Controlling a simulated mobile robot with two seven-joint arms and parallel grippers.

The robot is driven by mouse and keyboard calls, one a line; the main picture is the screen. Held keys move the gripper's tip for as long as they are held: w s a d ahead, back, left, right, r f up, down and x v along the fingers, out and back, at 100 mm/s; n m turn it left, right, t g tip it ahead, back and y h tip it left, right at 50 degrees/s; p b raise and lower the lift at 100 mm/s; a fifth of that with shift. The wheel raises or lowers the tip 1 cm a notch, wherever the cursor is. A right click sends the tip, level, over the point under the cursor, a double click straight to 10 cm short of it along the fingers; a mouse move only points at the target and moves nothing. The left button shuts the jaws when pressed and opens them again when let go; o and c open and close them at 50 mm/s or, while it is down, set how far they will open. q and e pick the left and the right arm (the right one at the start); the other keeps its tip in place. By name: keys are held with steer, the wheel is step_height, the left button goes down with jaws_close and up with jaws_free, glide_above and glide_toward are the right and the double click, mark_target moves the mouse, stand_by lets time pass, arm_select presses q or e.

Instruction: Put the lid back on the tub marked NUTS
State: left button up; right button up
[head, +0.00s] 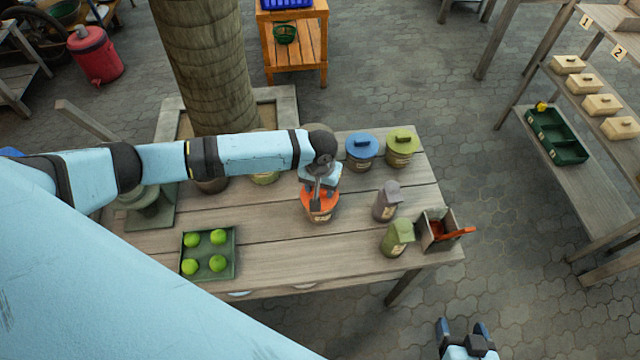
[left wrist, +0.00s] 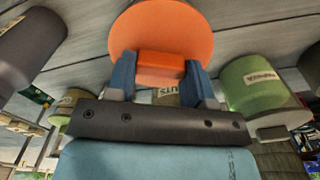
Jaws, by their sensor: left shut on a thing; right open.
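The orange lid (head: 318,201) is a round disc with a block handle on top. My left gripper (head: 317,188) is shut on that handle, seen closely in the left wrist view (left wrist: 160,64). The tub (head: 322,218) is directly under the lid, mostly covered by it. Its label shows in the left wrist view (left wrist: 166,93), partly hidden, with letters like "UTS". The lid looks roughly level over the tub; I cannot tell whether it rests on the rim or hovers just above. My right gripper (head: 466,338) is open and empty, beyond the table's front right.
A blue-lidded tub (head: 362,152) and a green-lidded tub (head: 401,148) stand behind right. A grey canister (head: 386,203), a green canister (head: 396,239) and an open box (head: 437,236) with a red thing stand right. A tray (head: 208,275) of green fruit lies front left.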

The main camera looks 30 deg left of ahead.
arm_select(q)
steer(key=shift+p, duration=0.5)
stand_by(0.6)
stand_by(0.3)
steer(key=o, duration=1.4)
step_height(320, 180, up, 3)
steer(key=p, duration=0.3)
steer(key=shift+f, duration=0.2)
steer(key=shift+r, duration=2.15)
